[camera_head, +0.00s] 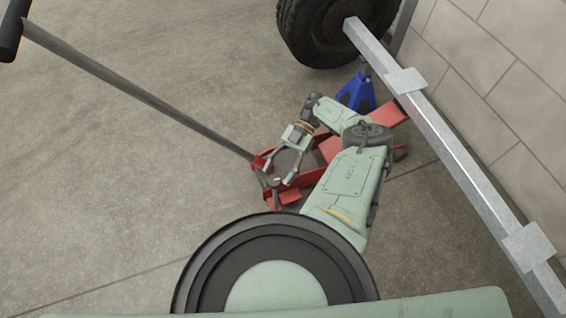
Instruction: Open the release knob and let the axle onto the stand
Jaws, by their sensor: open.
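A red floor jack (392,114) lies on the floor in the middle of the head view, partly hidden under my arm. Its long grey handle (140,95) rises to the upper left and ends in a black grip (12,30). My gripper (278,178) is open over the rear end of the jack, near the foot of the handle. The release knob is too small to make out, and I cannot tell whether the fingers touch anything. A blue stand (358,92) is below the grey metal axle beam (450,147); the gap between them cannot be judged.
A black tyre (312,38) is at the top beside the beam's far end. A block wall (500,70) runs along the right side. The concrete floor (110,180) to the left is clear apart from the slanting handle.

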